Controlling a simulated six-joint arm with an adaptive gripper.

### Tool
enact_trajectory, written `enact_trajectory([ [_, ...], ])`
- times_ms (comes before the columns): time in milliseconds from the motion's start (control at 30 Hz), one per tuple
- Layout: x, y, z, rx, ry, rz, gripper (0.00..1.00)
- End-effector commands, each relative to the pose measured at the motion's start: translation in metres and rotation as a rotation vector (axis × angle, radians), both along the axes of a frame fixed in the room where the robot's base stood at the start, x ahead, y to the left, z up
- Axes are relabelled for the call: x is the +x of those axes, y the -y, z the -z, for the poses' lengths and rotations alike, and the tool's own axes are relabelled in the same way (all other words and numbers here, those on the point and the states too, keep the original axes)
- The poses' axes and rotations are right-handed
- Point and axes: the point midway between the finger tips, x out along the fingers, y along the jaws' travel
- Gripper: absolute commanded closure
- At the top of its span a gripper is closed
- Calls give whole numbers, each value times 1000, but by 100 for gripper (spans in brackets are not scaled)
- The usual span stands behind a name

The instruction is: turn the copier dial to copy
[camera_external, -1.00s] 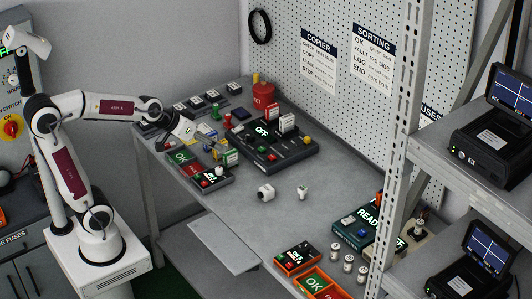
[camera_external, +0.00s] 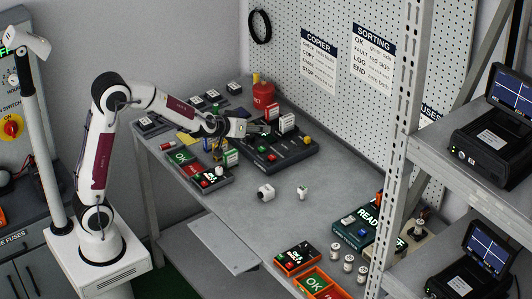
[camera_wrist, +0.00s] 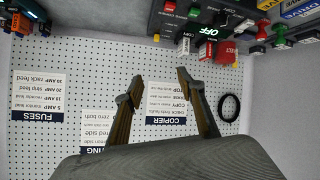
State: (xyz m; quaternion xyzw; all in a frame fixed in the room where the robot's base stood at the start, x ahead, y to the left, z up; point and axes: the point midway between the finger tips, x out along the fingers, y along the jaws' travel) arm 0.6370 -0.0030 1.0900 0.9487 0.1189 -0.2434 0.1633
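The copier (camera_external: 284,159) is a dark box at the back of the bench, with white modules (camera_external: 287,122) standing in it and a yellow knob (camera_external: 307,140) at its right end. My gripper (camera_external: 262,130) is above its left part and covers its lit display in the external view. I cannot clearly make out which part is the dial.
The pegboard (camera_external: 350,110) with COPIER and SORTING sheets rises behind the bench. Loose white parts (camera_external: 265,193) lie on mostly clear bench to the right.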

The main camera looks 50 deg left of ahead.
Motion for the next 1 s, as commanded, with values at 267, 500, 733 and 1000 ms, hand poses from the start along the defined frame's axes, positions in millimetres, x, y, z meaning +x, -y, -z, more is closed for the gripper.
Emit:
enact_trajectory([
  [267, 28, -30, 41, 64, 17, -149, 61],
  [500, 39, -59, 79, 143, 18, -282, 61],
  [733, 37, -85, 113, 231, 6, -402, 61],
  [1000, 31, -100, 133, 292, -5, -474, 61],
])
